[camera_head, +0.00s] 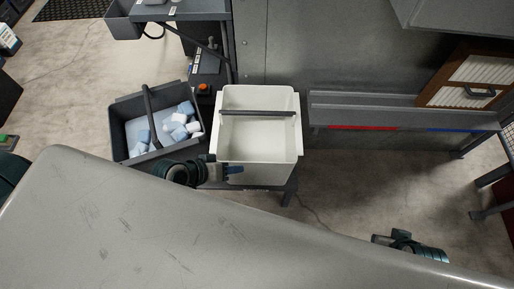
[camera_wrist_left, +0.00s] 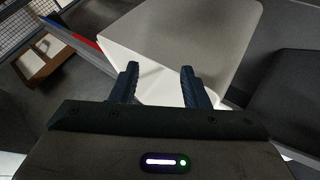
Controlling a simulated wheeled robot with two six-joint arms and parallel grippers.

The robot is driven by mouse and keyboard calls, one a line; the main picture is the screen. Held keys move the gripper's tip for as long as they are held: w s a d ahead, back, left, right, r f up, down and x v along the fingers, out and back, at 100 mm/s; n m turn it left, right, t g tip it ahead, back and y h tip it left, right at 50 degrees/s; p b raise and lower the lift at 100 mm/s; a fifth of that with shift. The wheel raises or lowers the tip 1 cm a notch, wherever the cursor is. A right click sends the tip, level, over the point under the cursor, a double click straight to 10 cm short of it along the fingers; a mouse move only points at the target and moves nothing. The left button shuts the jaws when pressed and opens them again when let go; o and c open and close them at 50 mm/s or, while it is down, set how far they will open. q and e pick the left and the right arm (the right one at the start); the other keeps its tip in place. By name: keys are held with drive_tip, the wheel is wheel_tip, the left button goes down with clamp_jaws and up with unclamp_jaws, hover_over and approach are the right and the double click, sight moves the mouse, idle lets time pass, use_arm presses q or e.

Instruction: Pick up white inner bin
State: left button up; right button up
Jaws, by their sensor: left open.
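The white inner bin (camera_head: 261,152) stands upright and looks empty, with a dark bar handle across its top. It sits on a dark low stand (camera_head: 268,188). My left gripper (camera_head: 235,170) is at the bin's near side, toward its left corner, with its fingers apart. In the left wrist view, the fingers of my left gripper (camera_wrist_left: 160,82) are spread in front of the white bin (camera_wrist_left: 205,45), with nothing held; contact cannot be told. Part of my right wrist (camera_head: 405,243) shows at lower right; its fingers are not clear.
A dark grey bin (camera_head: 118,132) with a bar handle holds several white and blue blocks, close left of the white bin. A grey ledge (camera_head: 375,112) with red and blue strips is to the right, beside a framed filter (camera_head: 470,72).

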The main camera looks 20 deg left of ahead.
sight(257, 112)
use_arm(q)
drive_tip(key=w+n+t+h, duration=0.1)
drive_tip(key=w+d+r+n+t+h, duration=0.1)
drive_tip(key=w, duration=0.1)
drive_tip(key=w+n, duration=0.2)
drive_tip(key=shift+w+d+r+t+h, duration=0.15)
drive_tip(key=shift+r+t+h, duration=0.1)
drive_tip(key=shift+t+h, duration=0.15)
drive_tip(key=w+a+n+t, duration=0.4)
drive_tip(key=w+n, duration=0.3)
drive_tip(key=n, duration=0.1)
drive_tip(key=shift+y, duration=0.5)
drive_tip(key=p+x, duration=0.1)
drive_tip(key=x, duration=0.9)
drive_tip(key=shift+w+r, duration=0.1)
drive_tip(key=shift+w, duration=0.05)
drive_tip(key=c, duration=0.9)
use_arm(e)
drive_tip(key=shift+s+d+f+g, duration=0.1)
drive_tip(key=shift+d+f+g, duration=0.15)
drive_tip(key=shift+d+g, duration=0.2)
